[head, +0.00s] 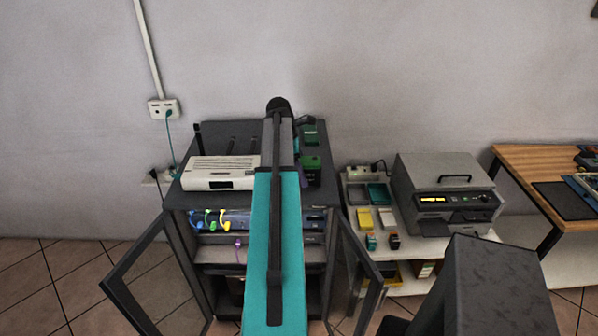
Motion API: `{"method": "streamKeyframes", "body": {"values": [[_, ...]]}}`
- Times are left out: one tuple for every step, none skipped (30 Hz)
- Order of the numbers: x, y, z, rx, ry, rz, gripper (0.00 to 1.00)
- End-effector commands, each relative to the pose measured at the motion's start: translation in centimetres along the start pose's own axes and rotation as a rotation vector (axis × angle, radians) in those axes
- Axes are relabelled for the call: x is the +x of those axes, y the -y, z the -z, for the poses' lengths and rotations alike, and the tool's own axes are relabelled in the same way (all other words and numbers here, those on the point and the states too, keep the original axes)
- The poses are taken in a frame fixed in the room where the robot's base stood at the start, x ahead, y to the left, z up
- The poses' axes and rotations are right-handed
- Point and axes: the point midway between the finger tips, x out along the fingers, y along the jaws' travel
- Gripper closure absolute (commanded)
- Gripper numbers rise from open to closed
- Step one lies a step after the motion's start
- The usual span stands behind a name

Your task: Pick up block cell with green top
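A dark block with a green top (310,164) stands on top of the dark equipment cabinet, just right of my arm. Its lower left side is close to my arm's outline, and purple shows there. My teal and grey arm reaches up the middle of the view over the cabinet, ending in a black rounded joint. I cannot make out my gripper's fingers; they are hidden or too small to tell.
The cabinet (173,196) has open glass doors and cabled equipment inside. A white router (222,173) with black antennas sits on its top left. Right are a white shelf unit (365,255) with small coloured blocks, a grey machine (445,172) and a wooden table (537,158).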

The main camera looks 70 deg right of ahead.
Motion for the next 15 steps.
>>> {"method": "streamKeyframes", "body": {"values": [[0.0, 0.0, -0.01, 0.0, 0.0, 0.0, 0.3], [0.0, 0.0, -0.01, 0.0, 0.0, 0.0, 0.3], [-0.01, 0.0, -0.01, 0.0, 0.0, 0.0, 0.3], [-0.01, 0.0, -0.01, 0.0, 0.0, 0.0, 0.3], [-0.01, 0.0, -0.01, 0.0, 0.0, 0.0, 0.3], [-0.01, 0.0, -0.02, 0.0, 0.0, 0.0, 0.3], [-0.01, 0.0, -0.02, 0.0, 0.0, 0.0, 0.3], [-0.02, 0.0, -0.02, 0.0, 0.0, 0.0, 0.3], [-0.02, 0.0, -0.02, 0.0, 0.0, 0.0, 0.3], [-0.02, 0.0, -0.02, 0.0, 0.0, 0.0, 0.31], [-0.02, 0.0, -0.02, 0.0, 0.0, 0.0, 0.36], [-0.02, 0.0, -0.02, 0.0, 0.0, 0.0, 0.43], [-0.02, 0.0, -0.02, 0.0, 0.0, 0.0, 0.48], [-0.02, 0.0, -0.02, 0.0, 0.0, 0.0, 0.53], [-0.02, 0.0, -0.02, 0.0, 0.0, 0.0, 0.6]]}}
